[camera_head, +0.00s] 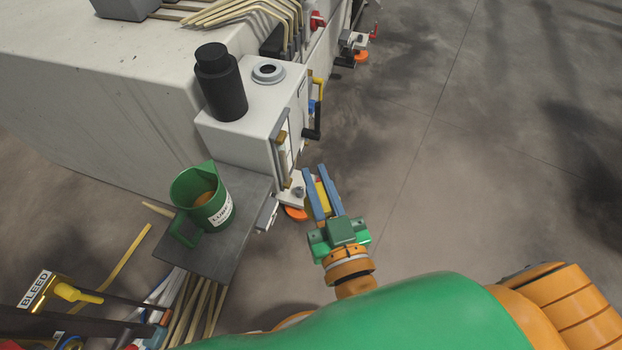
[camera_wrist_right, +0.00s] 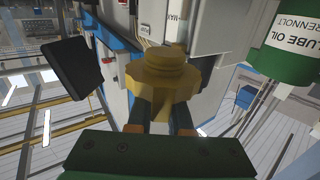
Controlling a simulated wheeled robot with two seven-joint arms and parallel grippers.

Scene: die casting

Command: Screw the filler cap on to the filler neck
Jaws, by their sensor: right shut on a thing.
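The filler neck (camera_head: 268,72) is a grey ring with a dark opening on top of the white tank (camera_head: 255,115). My right gripper (camera_head: 316,182) is to the right of the tank and apart from it, its blue fingers shut on the yellow filler cap (camera_head: 323,197). In the head view the fingers mostly hide the cap. In the right wrist view the cap (camera_wrist_right: 162,75) shows large, a round stepped yellow body between the fingertips (camera_wrist_right: 162,118). The neck opening looks uncovered. My left gripper is not in view.
A black cylinder (camera_head: 220,85) stands on the tank beside the neck. A green lube oil jug (camera_head: 204,197) stands on a grey shelf (camera_head: 225,255) in front of the tank. Bent pipes (camera_head: 240,15) run behind. Valve handles stick out along the tank's right side; the floor farther right is clear.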

